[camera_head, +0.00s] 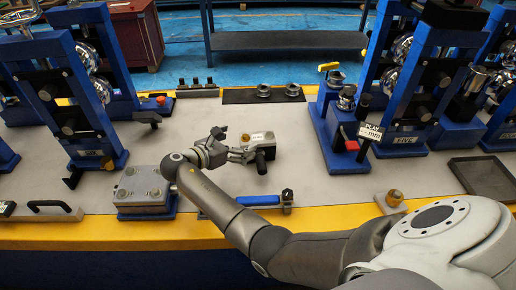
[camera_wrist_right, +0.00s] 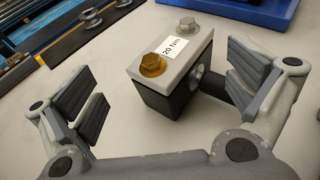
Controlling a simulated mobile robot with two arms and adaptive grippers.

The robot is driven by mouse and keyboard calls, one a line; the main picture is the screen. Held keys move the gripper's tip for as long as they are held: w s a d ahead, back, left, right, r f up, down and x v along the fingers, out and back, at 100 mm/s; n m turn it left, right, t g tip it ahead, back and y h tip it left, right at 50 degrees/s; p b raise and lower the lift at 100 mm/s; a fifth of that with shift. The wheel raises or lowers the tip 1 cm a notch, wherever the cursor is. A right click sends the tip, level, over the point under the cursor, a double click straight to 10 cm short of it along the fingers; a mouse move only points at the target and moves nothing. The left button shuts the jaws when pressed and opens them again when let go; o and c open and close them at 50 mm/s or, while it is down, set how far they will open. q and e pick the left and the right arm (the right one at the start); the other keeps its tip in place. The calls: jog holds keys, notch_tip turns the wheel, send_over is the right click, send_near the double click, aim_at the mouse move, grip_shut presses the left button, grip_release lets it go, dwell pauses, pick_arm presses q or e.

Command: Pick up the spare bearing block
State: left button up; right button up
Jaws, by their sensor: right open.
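The spare bearing block (camera_head: 257,137) appears to be the small block standing on the bench mid-view. In the right wrist view the block (camera_wrist_right: 172,66) has a grey top plate, dark lower body, a brass bolt, a grey bolt and a "20 Nm" label. A round metal bore and a black cylinder show at its right side. My right gripper (camera_head: 236,147) is open just in front of it. In the wrist view the block stands ahead, between the spread fingers, apart from both. My left gripper is not in view.
A grey bolted block (camera_head: 146,188) on a blue base stands left of my right arm. A blue-handled tool (camera_head: 257,200) lies near the front edge. Blue roller stands (camera_head: 78,95) rise on both sides. A black mat (camera_head: 245,96) with rings lies behind; a dark tray (camera_head: 486,178) is right.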

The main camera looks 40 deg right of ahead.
aim_at(257, 134)
jog(key=x, duration=0.5)
grip_shut()
jog(key=shift+r, duration=0.1)
dwell(0.7)
